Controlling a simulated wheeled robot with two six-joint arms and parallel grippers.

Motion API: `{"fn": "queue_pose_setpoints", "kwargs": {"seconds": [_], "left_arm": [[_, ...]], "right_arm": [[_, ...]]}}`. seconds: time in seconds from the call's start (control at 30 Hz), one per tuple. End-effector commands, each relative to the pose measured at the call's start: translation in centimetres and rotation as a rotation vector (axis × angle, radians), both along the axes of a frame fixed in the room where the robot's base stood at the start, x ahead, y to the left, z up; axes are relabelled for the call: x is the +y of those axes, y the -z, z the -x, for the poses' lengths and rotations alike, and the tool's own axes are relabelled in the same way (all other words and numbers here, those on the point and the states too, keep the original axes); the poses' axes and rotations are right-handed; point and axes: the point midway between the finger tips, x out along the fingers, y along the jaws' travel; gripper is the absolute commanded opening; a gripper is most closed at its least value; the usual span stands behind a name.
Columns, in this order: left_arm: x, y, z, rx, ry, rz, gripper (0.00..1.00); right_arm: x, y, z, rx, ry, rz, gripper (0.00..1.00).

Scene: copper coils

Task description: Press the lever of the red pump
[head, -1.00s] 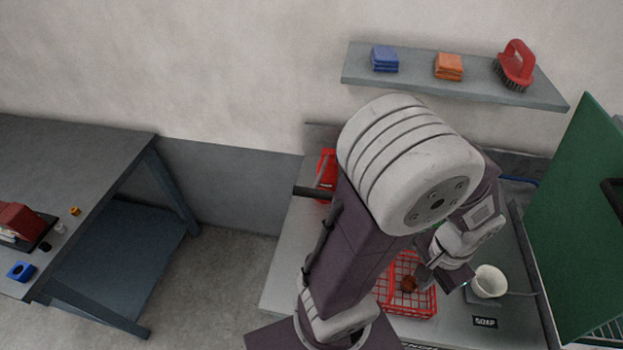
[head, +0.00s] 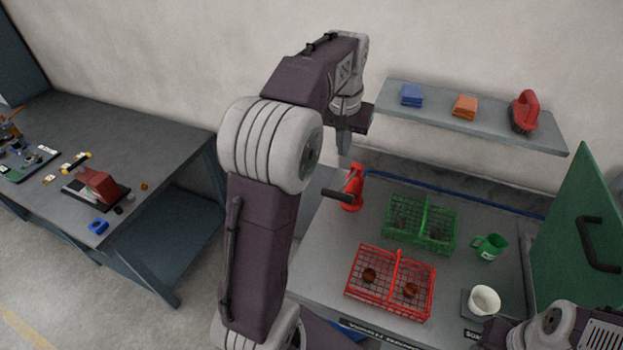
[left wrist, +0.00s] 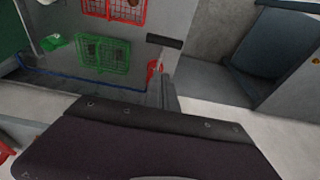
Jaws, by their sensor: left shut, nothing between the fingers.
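The red pump (head: 352,190) stands at the back left of the grey counter. Its black lever (head: 338,194) sticks out to the left. In the left wrist view the pump (left wrist: 152,70) is partly hidden by my gripper, and the lever (left wrist: 164,41) shows as a dark bar. My left gripper (head: 344,145) is shut and empty, pointing down above the pump and apart from it. Its fingers also show in the left wrist view (left wrist: 169,95). My right arm is at the lower right of the head view; its gripper (head: 491,334) is only partly visible.
A green basket (head: 456,226) and a red basket (head: 432,283) with brown pieces stand right of the pump. A green mug (head: 489,247) and white cup (head: 484,300) stand farther right. A wall shelf (head: 440,112) hangs close to my left gripper's right.

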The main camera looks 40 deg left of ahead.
Motion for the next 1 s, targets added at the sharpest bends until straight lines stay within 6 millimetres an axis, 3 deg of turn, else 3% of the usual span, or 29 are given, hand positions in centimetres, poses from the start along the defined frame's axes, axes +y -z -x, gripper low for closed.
{"fn": "queue_pose_setpoints", "kwargs": {"seconds": [0.47, 0.57, 0.97, 1.0], "left_arm": [[0.6, 0.2, 0.1, 0.007, -0.014, 0.001, 0.0], [0.6, 1.5, -0.1, 0.009, -0.014, 0.003, 0.0], [1.0, 9.8, -1.7, 0.011, -0.014, 0.003, 0.0], [0.8, 10.3, -1.2, 0.01, -0.013, 0.003, 0.0]], "right_arm": [[0.0, -0.5, 0.0, 0.0, 0.0, 0.0, 0.32], [0.0, -0.6, 0.0, 0.0, 0.0, 0.0, 0.32], [0.0, -1.9, 0.0, 0.0, 0.0, 0.0, 0.32], [0.0, -2.1, 0.0, 0.0, 0.0, 0.0, 0.32]]}}
